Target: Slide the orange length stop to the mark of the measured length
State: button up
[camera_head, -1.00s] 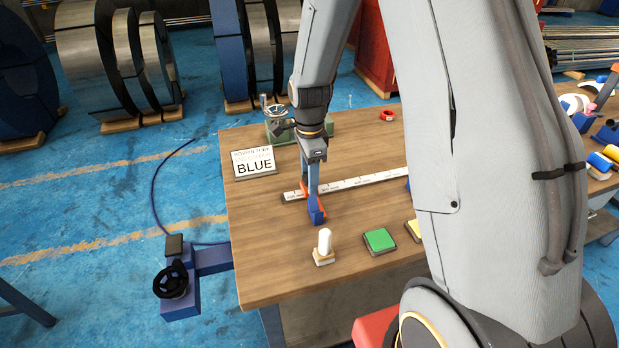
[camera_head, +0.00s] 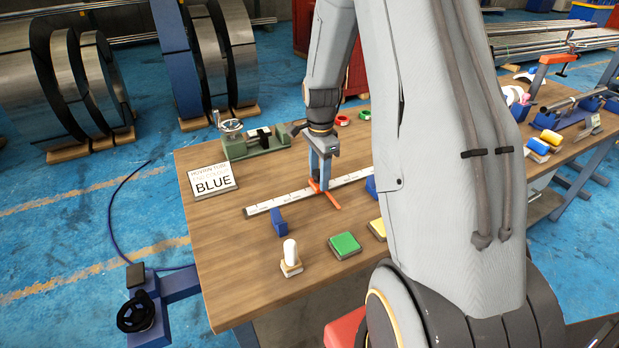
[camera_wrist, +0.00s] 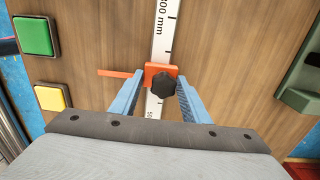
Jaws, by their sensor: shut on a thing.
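The orange length stop (camera_wrist: 161,76) rides on the white scale rail (camera_wrist: 165,36) in the wrist view, with a black knob (camera_wrist: 163,88) on it and a thin orange arm to the left. My gripper (camera_wrist: 158,88) has its blue fingers on either side of the stop and is shut on it. In the head view my gripper (camera_head: 320,184) is at the stop (camera_head: 326,196), around the middle of the visible rail (camera_head: 275,205). The scale shows a label ending in "00 mm" beyond the stop. Other labels are partly hidden by my gripper.
A blue block (camera_head: 279,221) stands by the rail's left part. A white cylinder (camera_head: 290,254), green pad (camera_head: 344,245) and yellow pad (camera_head: 377,229) lie in front. My arm hides the rail's right part.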

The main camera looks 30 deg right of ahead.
jog(key=o, duration=1.5)
jog(key=shift+r, duration=0.1)
notch_tip(320, 180, up, 8)
jog(key=shift+f+b, duration=0.15)
jog(key=shift+b, duration=0.75)
